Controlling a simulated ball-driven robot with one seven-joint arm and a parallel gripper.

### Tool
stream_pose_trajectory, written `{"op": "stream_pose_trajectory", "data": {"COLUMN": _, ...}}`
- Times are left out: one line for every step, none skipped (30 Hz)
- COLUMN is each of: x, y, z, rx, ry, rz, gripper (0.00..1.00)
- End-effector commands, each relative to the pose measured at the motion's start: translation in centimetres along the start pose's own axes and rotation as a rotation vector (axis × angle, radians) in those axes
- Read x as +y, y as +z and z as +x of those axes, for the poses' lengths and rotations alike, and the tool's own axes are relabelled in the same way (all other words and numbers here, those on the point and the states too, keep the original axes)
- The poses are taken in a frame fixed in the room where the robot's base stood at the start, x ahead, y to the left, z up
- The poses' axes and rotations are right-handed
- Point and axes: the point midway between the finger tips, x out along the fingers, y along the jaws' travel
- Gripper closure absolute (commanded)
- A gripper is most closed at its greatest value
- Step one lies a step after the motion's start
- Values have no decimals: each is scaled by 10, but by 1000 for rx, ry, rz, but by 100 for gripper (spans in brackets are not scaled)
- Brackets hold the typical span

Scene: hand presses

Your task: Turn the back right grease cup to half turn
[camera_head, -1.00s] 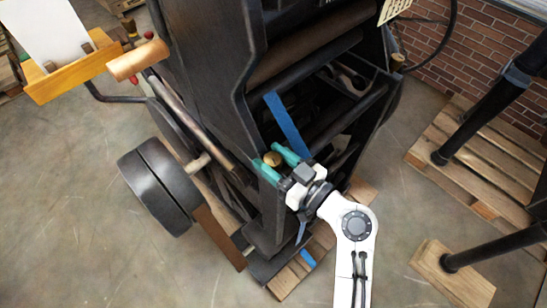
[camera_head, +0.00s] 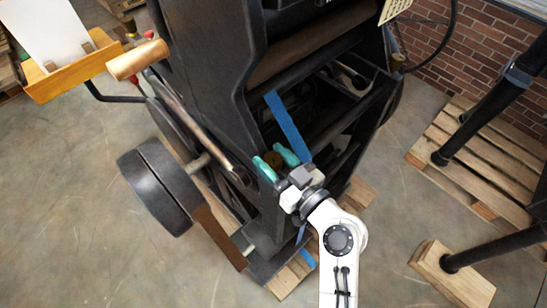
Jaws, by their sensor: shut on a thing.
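A small round brass grease cup (camera_head: 273,159) sits on the lower frame of the black hand press (camera_head: 215,80). My gripper (camera_head: 274,158) has teal fingers, one on each side of the cup, and is shut on it. The wrist lies to the lower right of the cup. The cup's cap looks dark and is partly covered by the fingers. I cannot read any turn mark on it.
A blue strip (camera_head: 287,124) runs over the press frame just above my gripper. A black double wheel (camera_head: 157,190) stands at left. Wooden pallets (camera_head: 475,160) and a dark-legged stand (camera_head: 500,240) are at right. Bare concrete floor lies between.

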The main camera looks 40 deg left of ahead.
Motion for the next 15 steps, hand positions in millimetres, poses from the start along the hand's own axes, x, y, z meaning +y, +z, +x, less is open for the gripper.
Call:
{"op": "stream_pose_trajectory", "data": {"x": 0, "y": 0, "z": 0, "rx": 0, "ry": 0, "rz": 1, "gripper": 50}}
{"op": "stream_pose_trajectory", "data": {"x": 0, "y": 0, "z": 0, "rx": 0, "ry": 0, "rz": 1, "gripper": 47}}
{"op": "stream_pose_trajectory", "data": {"x": 0, "y": 0, "z": 0, "rx": 0, "ry": 0, "rz": 1, "gripper": 43}}
{"op": "stream_pose_trajectory", "data": {"x": 0, "y": 0, "z": 0, "rx": 0, "ry": 0, "rz": 1, "gripper": 40}}
{"op": "stream_pose_trajectory", "data": {"x": 0, "y": 0, "z": 0, "rx": 0, "ry": 0, "rz": 1, "gripper": 37}}
{"op": "stream_pose_trajectory", "data": {"x": 0, "y": 0, "z": 0, "rx": 0, "ry": 0, "rz": 1, "gripper": 33}}
{"op": "stream_pose_trajectory", "data": {"x": 0, "y": 0, "z": 0, "rx": 0, "ry": 0, "rz": 1, "gripper": 32}}
{"op": "stream_pose_trajectory", "data": {"x": 0, "y": 0, "z": 0, "rx": 0, "ry": 0, "rz": 1, "gripper": 32}}
{"op": "stream_pose_trajectory", "data": {"x": 0, "y": 0, "z": 0, "rx": 0, "ry": 0, "rz": 1, "gripper": 32}}
{"op": "stream_pose_trajectory", "data": {"x": 0, "y": 0, "z": 0, "rx": 0, "ry": 0, "rz": 1, "gripper": 32}}
{"op": "stream_pose_trajectory", "data": {"x": 0, "y": 0, "z": 0, "rx": 0, "ry": 0, "rz": 1, "gripper": 32}}
{"op": "stream_pose_trajectory", "data": {"x": 0, "y": 0, "z": 0, "rx": 0, "ry": 0, "rz": 1, "gripper": 32}}
{"op": "stream_pose_trajectory", "data": {"x": 0, "y": 0, "z": 0, "rx": 0, "ry": 0, "rz": 0, "gripper": 32}}
{"op": "stream_pose_trajectory", "data": {"x": 0, "y": 0, "z": -1, "rx": 0, "ry": 0, "rz": 1, "gripper": 32}}
{"op": "stream_pose_trajectory", "data": {"x": 0, "y": 1, "z": -2, "rx": 0, "ry": 0, "rz": 1, "gripper": 32}}
